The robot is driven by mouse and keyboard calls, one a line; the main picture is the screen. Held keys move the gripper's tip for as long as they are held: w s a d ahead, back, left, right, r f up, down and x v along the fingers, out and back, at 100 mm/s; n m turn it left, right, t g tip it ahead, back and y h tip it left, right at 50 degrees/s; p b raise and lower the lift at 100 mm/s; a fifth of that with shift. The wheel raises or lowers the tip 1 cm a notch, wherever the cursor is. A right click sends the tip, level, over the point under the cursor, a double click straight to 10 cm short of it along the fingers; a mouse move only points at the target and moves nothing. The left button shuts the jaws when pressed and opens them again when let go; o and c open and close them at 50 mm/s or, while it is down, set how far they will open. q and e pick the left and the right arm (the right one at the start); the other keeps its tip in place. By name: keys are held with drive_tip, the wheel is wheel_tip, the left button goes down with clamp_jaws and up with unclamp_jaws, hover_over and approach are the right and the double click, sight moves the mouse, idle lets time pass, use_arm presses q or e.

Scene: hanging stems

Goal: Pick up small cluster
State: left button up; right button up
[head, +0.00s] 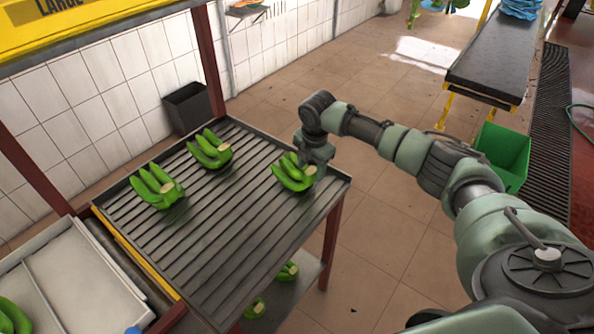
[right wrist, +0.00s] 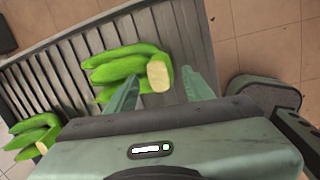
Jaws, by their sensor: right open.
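A small cluster of green bananas (head: 290,176) lies near the right corner of the slatted metal table (head: 235,215). My right gripper (head: 317,168) is right beside it, partly overlapping its right end. In the right wrist view the same cluster (right wrist: 122,62) lies with its pale cut crown toward me. The open fingers of my right gripper (right wrist: 163,88) are spread on either side of the crown end, with nothing held. One finger hides part of the lowest banana. Contact with the fruit cannot be told. My left gripper is not in view.
Two other clusters lie on the table: one at the back (head: 210,150), one at the left (head: 158,188). More bananas (head: 287,271) sit on a lower shelf. A white tray (head: 75,285) stands at front left, a green bin (head: 501,152) at right.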

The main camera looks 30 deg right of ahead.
clamp_jaws()
drive_tip(key=shift+w+r, duration=0.1)
drive_tip(key=shift+w, duration=0.05)
